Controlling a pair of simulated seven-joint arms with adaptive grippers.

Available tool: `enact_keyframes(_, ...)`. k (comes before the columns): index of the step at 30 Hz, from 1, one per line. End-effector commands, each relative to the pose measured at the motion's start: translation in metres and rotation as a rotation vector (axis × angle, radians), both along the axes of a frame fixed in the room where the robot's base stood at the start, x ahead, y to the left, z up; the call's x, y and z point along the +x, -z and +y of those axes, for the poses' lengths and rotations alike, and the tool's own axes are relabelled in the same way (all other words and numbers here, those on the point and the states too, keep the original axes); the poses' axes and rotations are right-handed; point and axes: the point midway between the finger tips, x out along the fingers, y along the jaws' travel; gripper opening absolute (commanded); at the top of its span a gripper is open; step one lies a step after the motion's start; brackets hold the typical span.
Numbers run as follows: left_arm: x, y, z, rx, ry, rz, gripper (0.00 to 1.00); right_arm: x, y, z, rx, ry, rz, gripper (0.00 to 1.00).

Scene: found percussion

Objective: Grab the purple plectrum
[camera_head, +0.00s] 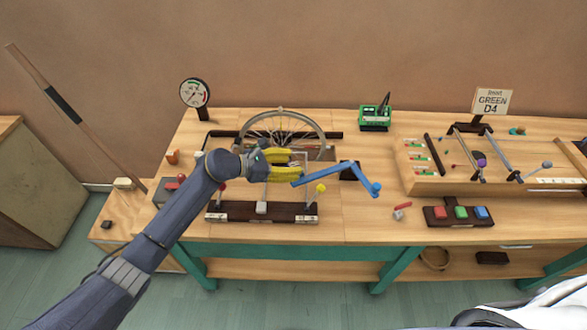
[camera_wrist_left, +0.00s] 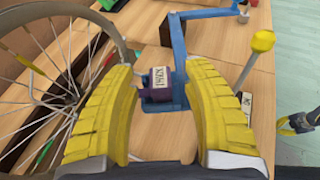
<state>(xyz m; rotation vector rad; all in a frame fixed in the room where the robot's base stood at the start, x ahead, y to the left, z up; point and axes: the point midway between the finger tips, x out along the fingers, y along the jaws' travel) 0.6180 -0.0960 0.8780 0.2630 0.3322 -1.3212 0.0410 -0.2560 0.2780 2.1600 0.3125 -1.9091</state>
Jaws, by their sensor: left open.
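A small dark purple block with a white label (camera_wrist_left: 158,86) shows between my left gripper's fingers in the left wrist view, against a blue bracket. I cannot tell whether it is the purple plectrum. My left gripper (camera_head: 292,165) is open, its two yellow fingers above the workbench by the spoked wheel. In the left wrist view the fingers (camera_wrist_left: 158,80) stand on either side of the block, with visible gaps. In the head view the block is not clearly seen. A purple round piece (camera_head: 481,159) lies on the right-hand board. What seems to be my right gripper (camera_wrist_left: 298,123) shows small at the right edge.
The spoked wheel (camera_head: 282,128) stands behind my left gripper. A blue crank arm (camera_head: 345,171) reaches out to its right. A button box (camera_head: 458,214) sits at right. Bench near the centre right is fairly clear.

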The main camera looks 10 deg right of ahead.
Motion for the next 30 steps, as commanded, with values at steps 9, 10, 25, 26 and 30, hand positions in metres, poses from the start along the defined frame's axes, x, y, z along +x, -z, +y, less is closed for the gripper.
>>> enact_keyframes(9, -0.0001, 0.0001, -0.0002, 0.0, 0.0, 0.0, 0.41, 0.0, 0.0, -0.0001, 0.0, 0.0, 0.0, 0.0)
enact_keyframes(10, -0.0001, 0.0, -0.0001, 0.0, 0.0, 0.0, 0.37, 0.0, 0.0, -0.0001, 0.0, 0.0, 0.0, 0.0)
enact_keyframes(25, -0.0001, -0.0001, -0.0002, 0.0, 0.0, 0.0, 0.0, 0.0, 0.0, -0.0004, 0.0, 0.0, 0.0, 0.0)
enact_keyframes(26, -0.0001, -0.0001, -0.0002, 0.0, 0.0, 0.0, 0.0, 0.0, 0.0, -0.0004, 0.0, 0.0, 0.0, 0.0)
enact_keyframes(30, -0.0001, 0.0, 0.0, 0.0, 0.0, 0.0, 0.0, 0.0, 0.0, -0.0007, -0.001, 0.0, 0.0, 0.0)
